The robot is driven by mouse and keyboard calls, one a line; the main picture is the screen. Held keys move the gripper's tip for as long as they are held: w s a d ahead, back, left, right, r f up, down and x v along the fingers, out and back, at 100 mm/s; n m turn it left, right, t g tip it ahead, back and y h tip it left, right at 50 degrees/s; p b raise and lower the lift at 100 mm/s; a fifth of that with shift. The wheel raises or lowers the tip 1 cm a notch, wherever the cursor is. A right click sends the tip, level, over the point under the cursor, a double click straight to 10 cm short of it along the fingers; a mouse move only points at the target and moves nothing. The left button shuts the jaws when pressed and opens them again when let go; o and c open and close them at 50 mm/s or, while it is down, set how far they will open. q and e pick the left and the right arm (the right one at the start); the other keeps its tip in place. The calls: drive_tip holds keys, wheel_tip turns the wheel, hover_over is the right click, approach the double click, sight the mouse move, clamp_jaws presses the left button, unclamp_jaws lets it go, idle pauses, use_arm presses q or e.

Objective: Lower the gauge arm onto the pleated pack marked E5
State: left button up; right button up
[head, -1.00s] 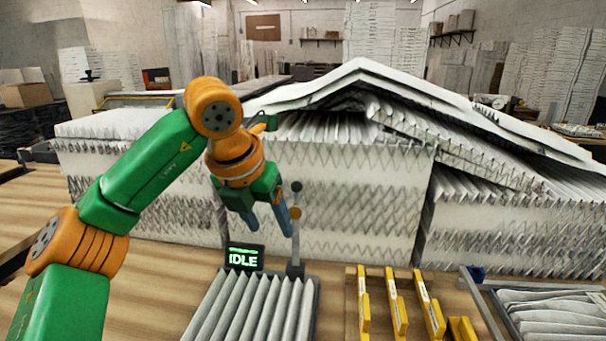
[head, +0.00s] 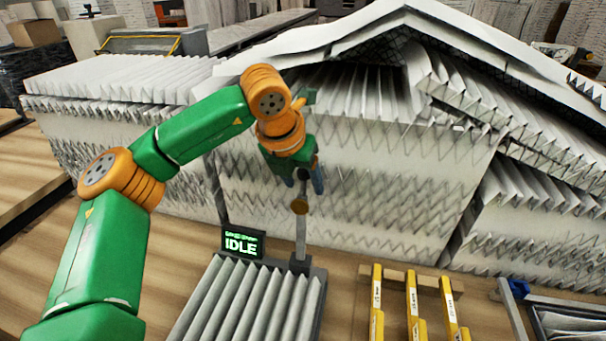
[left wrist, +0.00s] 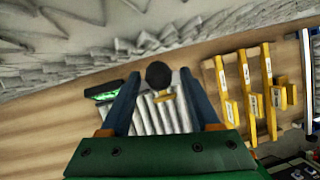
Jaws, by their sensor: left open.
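The gauge arm (head: 300,235) stands upright on a dark base at the back edge of a grey pleated pack (head: 248,303). It has a dark round knob (head: 303,174) on top and a brass-coloured disc (head: 299,207) below. My left gripper (head: 304,184) is open, its blue fingers pointing down at the knob. In the left wrist view the knob (left wrist: 158,75) appears between the spread fingertips; I cannot tell whether they touch it. The pack also shows there (left wrist: 165,118), behind the knob. No E5 mark is readable. My right gripper is not in view.
A small display (head: 242,243) reading IDLE stands left of the gauge base. Yellow labelled tools (head: 412,305) sit on a wooden rack to the right. A large wall of stacked pleated filters (head: 360,195) rises close behind the gauge. Bare wooden table lies at the left.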

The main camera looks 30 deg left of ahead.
use_arm(q)
drive_tip(key=shift+w+a+f, duration=0.1)
drive_tip(key=shift+w+f, duration=0.25)
drive_tip(key=shift+w, duration=0.15)
drive_tip(key=shift+s+r, duration=0.15)
drive_tip(key=shift+s, duration=0.1)
drive_tip(key=c, duration=0.8)
clamp_jaws()
drive_tip(key=shift+w, duration=0.1)
